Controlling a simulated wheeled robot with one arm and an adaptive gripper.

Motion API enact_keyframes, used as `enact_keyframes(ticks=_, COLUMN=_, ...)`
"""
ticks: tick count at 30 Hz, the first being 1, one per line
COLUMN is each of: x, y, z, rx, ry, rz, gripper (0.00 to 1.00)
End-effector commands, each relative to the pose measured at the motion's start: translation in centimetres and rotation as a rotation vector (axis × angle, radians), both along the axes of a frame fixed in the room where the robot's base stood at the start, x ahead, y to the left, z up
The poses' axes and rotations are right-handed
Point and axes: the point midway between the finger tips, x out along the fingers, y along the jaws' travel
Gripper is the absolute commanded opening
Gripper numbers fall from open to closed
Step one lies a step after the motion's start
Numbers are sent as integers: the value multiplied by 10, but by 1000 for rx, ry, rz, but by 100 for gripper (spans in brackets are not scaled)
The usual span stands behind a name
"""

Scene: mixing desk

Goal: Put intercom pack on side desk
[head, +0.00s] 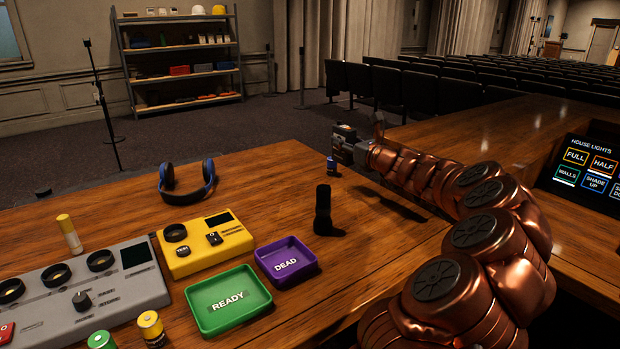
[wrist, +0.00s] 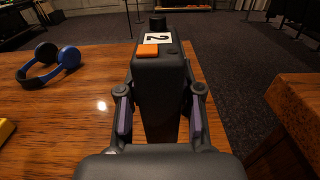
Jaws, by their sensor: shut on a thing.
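The intercom pack (wrist: 158,75) is a dark box with an orange button, a white label reading "2" and a knob on top. My gripper (wrist: 160,115) is shut on it, one finger on each side. A second wooden surface, likely the side desk (head: 480,122), lies to the right beyond my arm. It also shows at the right of the wrist view (wrist: 293,100), apart from the main desk.
Blue headphones (head: 188,182), a dark upright handheld device (head: 323,210), green (head: 228,300) and purple (head: 286,262) trays and a yellow box (head: 204,243) stand on the main desk. A small blue cylinder (head: 331,165) stands below the pack. A touch panel (head: 588,170) is at right.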

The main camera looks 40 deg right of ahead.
Motion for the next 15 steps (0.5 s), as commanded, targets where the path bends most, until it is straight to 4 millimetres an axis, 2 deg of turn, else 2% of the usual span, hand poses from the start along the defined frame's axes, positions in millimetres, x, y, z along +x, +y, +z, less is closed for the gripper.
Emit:
enact_keyframes(ticks=1, x=0, y=0, z=-12, rx=4, ry=1, rz=1, gripper=0)
enact_keyframes(ticks=6, x=1, y=1, z=-40, rx=6, ry=-1, rz=2, gripper=0)
enact_keyframes(ticks=15, x=2, y=2, z=-60, rx=1, ry=-1, rz=4, gripper=0)
